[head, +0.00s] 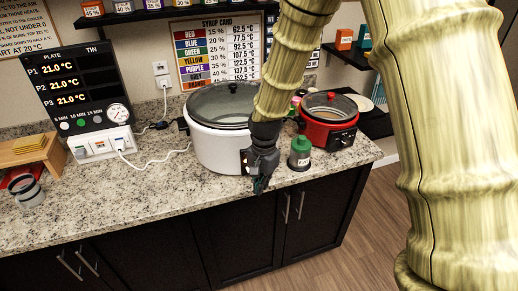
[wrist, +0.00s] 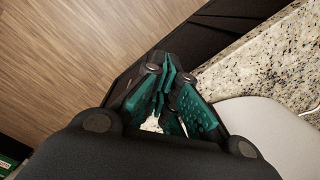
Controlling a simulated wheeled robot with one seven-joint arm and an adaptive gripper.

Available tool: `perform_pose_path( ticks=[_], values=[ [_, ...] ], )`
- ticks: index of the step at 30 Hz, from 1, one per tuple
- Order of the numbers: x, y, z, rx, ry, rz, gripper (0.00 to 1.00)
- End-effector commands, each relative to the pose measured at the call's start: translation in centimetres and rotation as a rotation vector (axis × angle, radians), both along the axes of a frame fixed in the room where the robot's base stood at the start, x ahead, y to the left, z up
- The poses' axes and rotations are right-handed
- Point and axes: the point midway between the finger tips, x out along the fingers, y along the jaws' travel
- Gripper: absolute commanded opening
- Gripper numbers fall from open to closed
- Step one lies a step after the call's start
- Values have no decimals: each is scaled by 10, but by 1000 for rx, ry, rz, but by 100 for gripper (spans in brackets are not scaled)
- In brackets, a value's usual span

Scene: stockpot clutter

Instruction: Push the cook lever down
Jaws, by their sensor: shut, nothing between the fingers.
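The large white cooker (head: 215,148) with a glass lid (head: 222,103) stands on the granite counter. Its front control panel (head: 244,161) shows only as a dark strip beside my gripper. The cook lever cannot be made out; the gripper covers most of that panel. My gripper (head: 262,184) is shut and empty, pointing down at the cooker's front right side, near the counter's front edge. I cannot tell whether it touches the cooker. In the wrist view, my gripper's teal fingers (wrist: 168,75) are together, with the pale cooker body (wrist: 275,125) to their right.
A red cooker (head: 320,127) and a green-topped bottle (head: 300,153) stand close to the right of the gripper. A display board (head: 78,95) and a power strip (head: 100,146) with cables are at the left.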

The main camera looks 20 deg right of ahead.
Motion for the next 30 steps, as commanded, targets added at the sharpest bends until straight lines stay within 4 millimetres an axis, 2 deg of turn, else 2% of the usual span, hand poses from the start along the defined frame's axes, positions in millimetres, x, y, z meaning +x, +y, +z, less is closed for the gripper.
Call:
perform_pose_path(
  ticks=[1,6,11,15,21,24,30],
  values=[
    [-12,-1,-31,3,8,34,0],
    [-51,-5,-113,10,2,171,0],
    [-95,-9,-181,11,-4,302,0],
    [-139,-13,-232,9,-10,416,0],
    [-208,-20,-293,0,-15,581,0],
    [-244,-24,-317,-7,-16,664,0],
    [-301,-30,-346,-22,-19,805,0]
  ],
)
